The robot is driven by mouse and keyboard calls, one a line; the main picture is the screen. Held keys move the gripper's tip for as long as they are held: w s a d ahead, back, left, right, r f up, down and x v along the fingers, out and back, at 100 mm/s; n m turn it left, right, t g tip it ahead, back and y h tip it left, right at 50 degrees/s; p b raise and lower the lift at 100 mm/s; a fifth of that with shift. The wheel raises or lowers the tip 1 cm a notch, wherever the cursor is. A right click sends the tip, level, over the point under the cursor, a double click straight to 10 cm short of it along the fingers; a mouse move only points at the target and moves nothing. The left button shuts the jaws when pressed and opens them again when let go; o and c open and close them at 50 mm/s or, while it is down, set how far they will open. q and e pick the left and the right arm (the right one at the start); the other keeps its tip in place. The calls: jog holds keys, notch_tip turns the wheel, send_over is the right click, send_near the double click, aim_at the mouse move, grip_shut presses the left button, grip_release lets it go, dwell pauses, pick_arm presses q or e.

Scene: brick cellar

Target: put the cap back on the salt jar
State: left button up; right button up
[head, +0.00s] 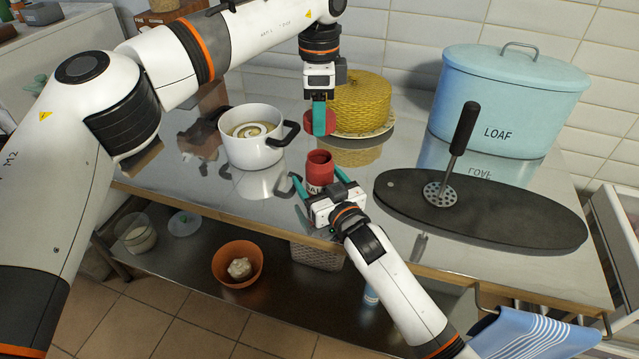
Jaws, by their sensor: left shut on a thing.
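The red salt jar (319,168) stands upright on the steel counter (260,193) near its front edge, with its top uncovered and part of its lettering showing. My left gripper (319,112) points down and is shut on the red cap (321,124), held above the jar and apart from it. My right gripper (318,175) reaches in from the front, its teal fingers spread with the jar between them. A gap shows at the left finger; I cannot tell whether the right finger touches. The jar's lower front is hidden by this gripper.
A white pot (252,152) stands left of the jar. A yellow woven cover on a plate (360,103) is behind. A dark board (520,215) with a masher (460,145) and a blue loaf bin (508,100) lie right. An orange bowl (222,268) is on the lower shelf.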

jog(key=shift+w+a, duration=0.35)
jog(key=shift+w, duration=0.25)
jog(key=shift+c, duration=0.2)
jog(key=c, duration=1.4)
pick_arm(q)
jog(key=shift+f, duration=2.45)
pick_arm(e)
jog(key=shift+c, duration=0.2)
pick_arm(q)
jog(key=shift+f, duration=0.9)
jog(key=shift+f, duration=0.5)
